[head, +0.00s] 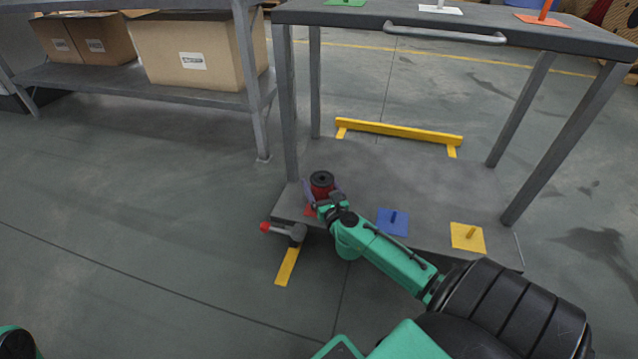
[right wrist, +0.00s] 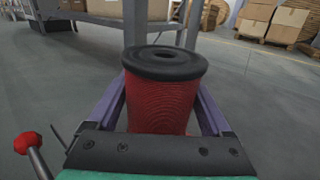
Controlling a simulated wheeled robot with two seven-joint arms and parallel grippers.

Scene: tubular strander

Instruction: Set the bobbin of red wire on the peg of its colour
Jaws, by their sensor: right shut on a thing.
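The bobbin of red wire (head: 322,184) has black flanges and stands upright over the left front corner of the cart's lower shelf. A red plate (head: 309,210) shows partly beneath it; its peg is hidden, and I cannot tell whether the bobbin is around it or above it. My right gripper (head: 323,192) is shut on the bobbin. In the right wrist view the bobbin (right wrist: 163,100) is upright between the two purple fingers. My left gripper is not in view.
The lower shelf (head: 400,180) also bears a blue plate with peg (head: 392,222) and a yellow one (head: 467,238). The top shelf (head: 470,22) has green, white and orange plates. Cart legs rise near the gripper. A rack with boxes (head: 200,55) stands at left.

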